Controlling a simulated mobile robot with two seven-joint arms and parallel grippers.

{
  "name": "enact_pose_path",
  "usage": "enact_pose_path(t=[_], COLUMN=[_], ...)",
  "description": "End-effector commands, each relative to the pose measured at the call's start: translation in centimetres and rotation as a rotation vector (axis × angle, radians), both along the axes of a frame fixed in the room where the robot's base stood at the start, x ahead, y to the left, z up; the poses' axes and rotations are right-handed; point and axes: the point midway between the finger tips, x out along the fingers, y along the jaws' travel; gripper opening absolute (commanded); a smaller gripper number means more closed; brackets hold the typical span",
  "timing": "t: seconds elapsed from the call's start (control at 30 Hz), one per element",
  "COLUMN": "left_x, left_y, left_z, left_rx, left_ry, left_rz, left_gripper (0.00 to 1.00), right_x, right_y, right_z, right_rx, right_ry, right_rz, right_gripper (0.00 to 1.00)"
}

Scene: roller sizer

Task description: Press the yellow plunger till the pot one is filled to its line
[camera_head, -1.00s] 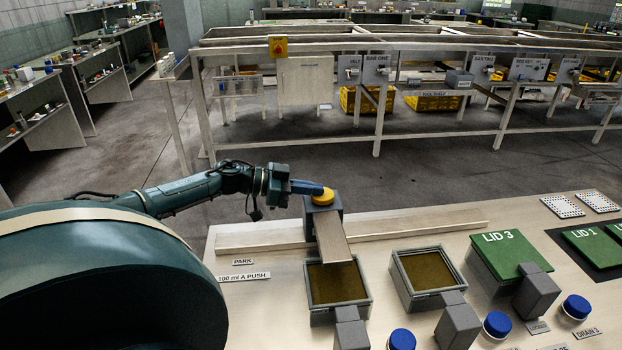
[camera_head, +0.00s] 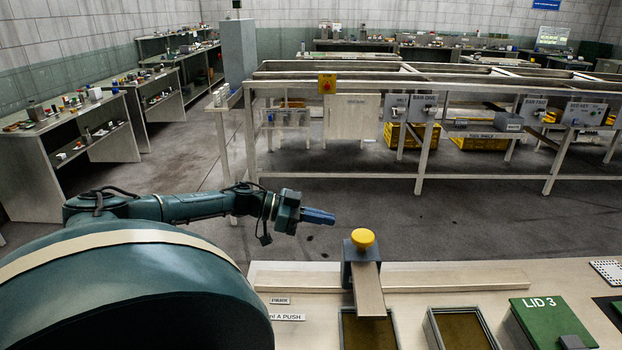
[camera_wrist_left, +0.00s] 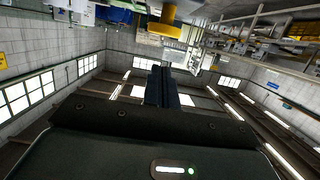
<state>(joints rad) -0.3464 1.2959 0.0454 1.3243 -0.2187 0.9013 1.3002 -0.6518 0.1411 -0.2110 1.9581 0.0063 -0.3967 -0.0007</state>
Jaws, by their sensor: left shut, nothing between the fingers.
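The yellow plunger (camera_head: 362,238) stands on top of a grey dispenser block (camera_head: 361,256) with a chute sloping toward me. An open pot (camera_head: 394,338) with brownish contents sits under the chute, cut off by the lower picture edge. Its fill line and number cannot be made out. My left gripper (camera_head: 330,217) has its blue fingers shut and empty, left of the plunger and apart from it. In the left wrist view my fingers (camera_wrist_left: 161,88) are together, and the yellow plunger (camera_wrist_left: 167,29) shows beyond them near the top. My right gripper is not in view.
A second open pot (camera_head: 431,330) and a pot with the green LID 3 (camera_head: 545,318) stand to the right. A rail (camera_head: 455,280) runs along the bench's far edge. Beyond are open floor and a long metal frame (camera_head: 345,85).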

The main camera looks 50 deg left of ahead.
Motion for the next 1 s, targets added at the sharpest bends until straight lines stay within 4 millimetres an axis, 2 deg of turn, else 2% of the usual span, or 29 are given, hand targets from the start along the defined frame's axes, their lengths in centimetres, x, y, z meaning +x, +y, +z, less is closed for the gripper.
enact_pose_path(t=[0.1,0.3,1.0], left_x=[-1.0,-1.8,-2.0], left_y=[0.8,1.5,1.6], left_z=[0.2,0.5,0.7], left_rx=[0.0,-0.001,-0.001], left_ry=[0.004,0.002,-0.001], left_rz=[0.001,0.0,0.0], left_gripper=[0.0,0.0,0.0], right_x=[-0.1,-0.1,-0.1], right_y=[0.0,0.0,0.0], right_z=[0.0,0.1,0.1], right_rx=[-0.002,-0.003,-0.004], right_ry=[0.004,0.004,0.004], right_rz=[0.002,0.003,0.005], right_gripper=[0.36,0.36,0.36])
